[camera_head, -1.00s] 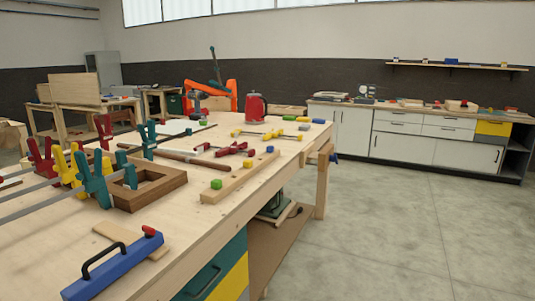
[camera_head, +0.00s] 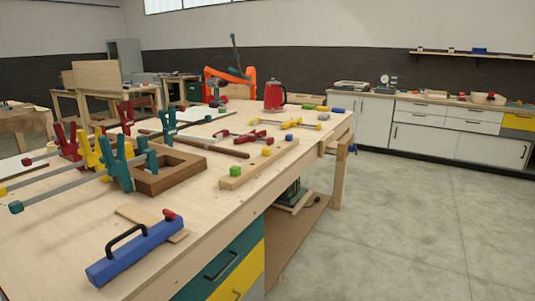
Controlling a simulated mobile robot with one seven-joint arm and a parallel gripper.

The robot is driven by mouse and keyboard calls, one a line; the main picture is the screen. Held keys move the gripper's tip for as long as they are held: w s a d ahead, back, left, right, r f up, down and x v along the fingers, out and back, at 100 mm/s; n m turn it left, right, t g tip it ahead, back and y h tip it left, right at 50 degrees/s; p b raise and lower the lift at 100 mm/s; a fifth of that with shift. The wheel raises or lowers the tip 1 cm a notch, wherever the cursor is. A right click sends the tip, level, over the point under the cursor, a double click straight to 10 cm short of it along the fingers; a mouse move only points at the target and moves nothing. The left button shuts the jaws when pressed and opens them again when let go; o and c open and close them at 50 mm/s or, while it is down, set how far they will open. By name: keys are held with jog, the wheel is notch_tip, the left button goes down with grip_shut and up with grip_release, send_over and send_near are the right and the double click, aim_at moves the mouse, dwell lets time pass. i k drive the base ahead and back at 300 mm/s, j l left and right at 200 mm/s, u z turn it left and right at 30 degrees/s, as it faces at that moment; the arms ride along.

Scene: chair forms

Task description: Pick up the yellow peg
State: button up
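A yellow peg (camera_head: 267,152) stands in a light wooden strip (camera_head: 252,162) on the workbench (camera_head: 205,215), between a green peg (camera_head: 236,171) near the strip's front end and a blue peg (camera_head: 289,138) near its far end. Another small yellow piece (camera_head: 323,108) lies at the back right of the bench, between a green piece (camera_head: 309,106) and a blue piece (camera_head: 338,110). My gripper is not in view.
A blue tool with a black handle (camera_head: 134,249) lies near the front edge. A brown wooden frame (camera_head: 168,182), several coloured clamps (camera_head: 118,165) and a red kettle (camera_head: 275,95) stand on the bench. Open concrete floor (camera_head: 410,225) lies to the right.

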aim_at(266, 152)
jog(key=i+l+u, duration=0.15)
jog(key=u, duration=0.3)
jog(key=i+l+u, duration=0.15)
jog(key=u, duration=0.25)
jog(key=i+l+u, duration=0.15)
jog(key=l, duration=0.15)
jog(key=i+l+u, duration=0.1)
jog(key=l, duration=0.25)
jog(key=i+l+u, duration=0.15)
jog(key=l, duration=0.2)
jog(key=i+l, duration=0.1)
jog(key=l, duration=0.4)
jog(key=i+l+u, duration=0.1)
jog(key=l, duration=0.4)
